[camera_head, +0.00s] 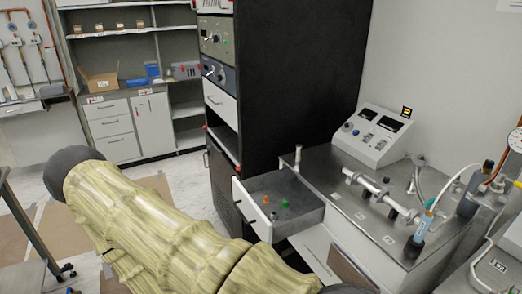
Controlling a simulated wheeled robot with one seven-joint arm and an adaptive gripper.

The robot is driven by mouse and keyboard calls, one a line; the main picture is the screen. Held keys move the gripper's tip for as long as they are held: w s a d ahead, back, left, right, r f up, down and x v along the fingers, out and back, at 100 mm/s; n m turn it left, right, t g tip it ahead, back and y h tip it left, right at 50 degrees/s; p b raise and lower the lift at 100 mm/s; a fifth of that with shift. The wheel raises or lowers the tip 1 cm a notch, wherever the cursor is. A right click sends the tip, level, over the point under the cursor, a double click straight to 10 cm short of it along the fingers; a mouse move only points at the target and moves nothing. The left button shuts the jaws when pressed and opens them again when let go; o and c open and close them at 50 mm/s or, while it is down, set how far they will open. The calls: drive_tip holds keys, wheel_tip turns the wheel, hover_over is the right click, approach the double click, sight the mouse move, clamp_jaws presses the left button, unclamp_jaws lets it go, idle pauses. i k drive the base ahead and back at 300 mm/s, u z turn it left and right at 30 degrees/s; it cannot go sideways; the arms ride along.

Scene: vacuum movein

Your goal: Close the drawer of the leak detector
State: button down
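The leak detector (410,190) is the grey bench unit at the right, with a sloped control panel (372,135) on top. Its drawer (300,212) is pulled out to the left, with the white front panel (245,200) standing clear of the cabinet. Several small coloured parts, green, orange and red among them, lie inside the drawer. My arm, in a yellowish cover, crosses the lower left and middle foreground, in front of the drawer in the picture. My gripper is not in view, so its state does not show.
A tall black instrument rack (290,80) stands just behind the drawer. Shelves with a cardboard box (100,82) and white cabinets (112,130) stand at the back left. A table (30,235) edges in at the left. The floor (185,180) between is partly open, with brown sheets on it.

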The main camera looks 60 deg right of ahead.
sight(306, 210)
drive_tip(key=k, duration=0.45)
drive_tip(key=z, duration=1.15)
drive_tip(key=i, duration=0.5)
